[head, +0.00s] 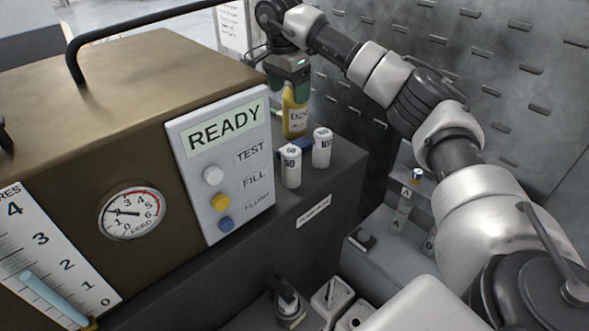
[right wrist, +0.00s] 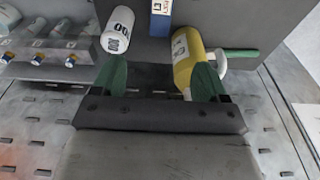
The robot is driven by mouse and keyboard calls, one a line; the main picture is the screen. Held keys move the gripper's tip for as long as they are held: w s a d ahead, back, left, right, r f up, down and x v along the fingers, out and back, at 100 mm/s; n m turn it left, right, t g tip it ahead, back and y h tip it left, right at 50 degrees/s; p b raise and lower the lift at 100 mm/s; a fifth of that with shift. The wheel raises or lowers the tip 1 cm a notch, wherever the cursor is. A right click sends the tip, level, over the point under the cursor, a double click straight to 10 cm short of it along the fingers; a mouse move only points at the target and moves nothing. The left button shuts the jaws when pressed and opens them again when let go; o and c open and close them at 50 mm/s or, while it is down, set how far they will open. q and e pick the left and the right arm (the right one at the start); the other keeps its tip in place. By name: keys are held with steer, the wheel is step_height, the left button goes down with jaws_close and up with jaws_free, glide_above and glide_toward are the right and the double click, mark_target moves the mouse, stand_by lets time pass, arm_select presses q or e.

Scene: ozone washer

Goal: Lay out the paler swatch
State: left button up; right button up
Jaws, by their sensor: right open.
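No swatch can be made out for certain in either view. My right gripper (head: 290,82) reaches over the far end of the dark ledge in the head view, close to the yellow bottle (head: 295,118). In the right wrist view the gripper (right wrist: 162,80) is open, its two green fingers apart with nothing held between them. The yellow bottle (right wrist: 186,55) lies just beyond the right finger, and a white cylinder marked 100 (right wrist: 121,30) is beyond the left finger. Whether a finger touches the bottle I cannot tell. My left gripper is not in view.
A brown machine with a READY panel (head: 220,150) and gauge (head: 131,212) fills the left. White cylinders marked 50 (head: 290,166) and 100 (head: 322,148) stand on the ledge (head: 330,190). A blue labelled item (right wrist: 160,18) is near the bottle. A slotted wall (head: 500,60) stands behind.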

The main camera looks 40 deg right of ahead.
steer(key=b, duration=0.4)
glide_toward(294, 143)
steer(key=f, duration=0.2)
steer(key=s+f+p, duration=0.1)
steer(key=f, duration=0.1)
steer(key=shift+a, duration=0.2)
steer(key=shift+d+f+p, duration=0.25)
steer(key=shift+f+p, duration=0.1)
steer(key=shift+f, duration=0.95)
steer(key=shift+d+f+p, duration=0.25)
steer(key=shift+f+p, duration=0.1)
steer(key=shift+f, duration=0.95)
steer(key=c, duration=1.1)
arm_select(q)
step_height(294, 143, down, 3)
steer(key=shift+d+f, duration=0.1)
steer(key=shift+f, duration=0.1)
arm_select(e)
steer(key=shift+r, duration=0.1)
